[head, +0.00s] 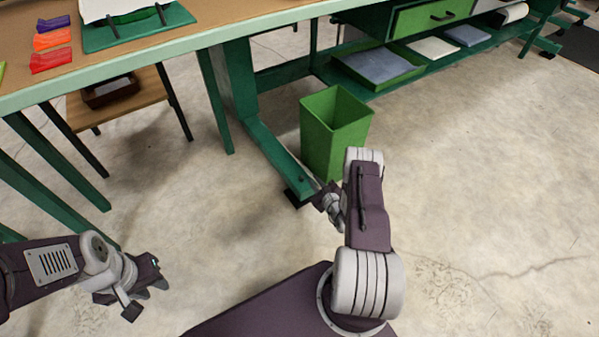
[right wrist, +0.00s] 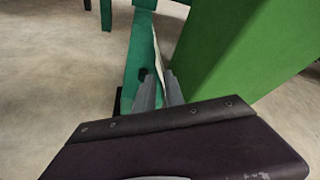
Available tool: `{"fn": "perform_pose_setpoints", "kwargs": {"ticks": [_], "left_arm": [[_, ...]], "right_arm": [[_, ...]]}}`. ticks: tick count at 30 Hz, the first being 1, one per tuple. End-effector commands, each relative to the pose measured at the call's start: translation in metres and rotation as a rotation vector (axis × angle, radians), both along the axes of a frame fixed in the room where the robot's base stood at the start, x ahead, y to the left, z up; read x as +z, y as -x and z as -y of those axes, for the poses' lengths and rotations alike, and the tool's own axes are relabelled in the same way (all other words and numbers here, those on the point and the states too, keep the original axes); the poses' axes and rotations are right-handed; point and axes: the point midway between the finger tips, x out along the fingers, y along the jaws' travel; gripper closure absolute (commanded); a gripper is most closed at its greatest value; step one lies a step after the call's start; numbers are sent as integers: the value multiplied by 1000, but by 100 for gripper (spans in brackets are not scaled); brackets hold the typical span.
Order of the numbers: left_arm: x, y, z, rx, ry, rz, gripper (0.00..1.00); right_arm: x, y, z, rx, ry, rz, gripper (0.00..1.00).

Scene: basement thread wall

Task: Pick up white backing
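A white sheet (head: 112,8) lies on a green stand on the workbench at the top left of the head view, cut off by the frame edge. Another whitish flat piece (head: 433,48) lies on the low green shelf. I cannot tell which is the backing. My right gripper (head: 322,196) hangs low beside the green bin. In the right wrist view its grey fingers (right wrist: 159,92) are close together, with a thin pale strip (right wrist: 157,48) rising beyond them; whether they hold it is unclear. My left gripper (head: 150,289) is open and empty over the floor at lower left.
A green bin (head: 334,132) stands beside the green table foot (head: 277,160), close to my right gripper. The floor at right is clear.

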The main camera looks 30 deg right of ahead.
Motion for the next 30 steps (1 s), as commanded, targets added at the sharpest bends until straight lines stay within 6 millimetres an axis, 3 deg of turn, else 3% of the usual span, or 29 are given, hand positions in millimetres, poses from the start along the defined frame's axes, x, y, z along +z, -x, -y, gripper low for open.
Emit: {"fn": "perform_pose_setpoints", "kwargs": {"ticks": [6,11,18,22,28,29,30], "left_arm": [[-34,0,0,0,0,0,70],[-38,0,0,0,0,0,70],[-83,0,0,0,0,-1,70],[-89,0,0,0,0,-1,70],[-86,0,0,0,0,0,70],[-86,0,0,0,0,0,70],[-86,0,0,0,0,0,70]], "right_arm": [[-17,-29,2,4,2,3,86],[-16,-38,2,4,1,2,86],[-35,-71,4,5,2,5,86],[-34,-82,5,4,0,3,86],[-32,-83,5,3,-1,1,86],[-31,-83,5,3,-1,1,89],[-32,-83,5,3,-1,1,100]]}}
